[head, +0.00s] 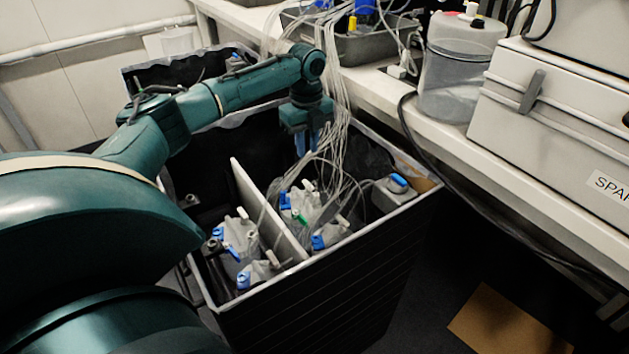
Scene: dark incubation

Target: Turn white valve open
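My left gripper (309,142) hangs fingers-down over the far part of the black bin (330,285). It is above the valve clusters and apart from them. Its fingers are small and dark, and I cannot tell how far apart they are. White valve handles show on the grey bottle caps in the bin: one on the left cap (243,213), one on the front cap (272,258), one on the middle cap (308,186) and one on the right cap (342,221). Blue valves and a green one sit beside them. My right gripper is not in view.
A white divider (262,205) splits the bin. Thin clear tubes (338,95) run from the bench tray (375,45) down beside my gripper. A clear jug (457,75) and a white box (560,110) stand on the bench to the right.

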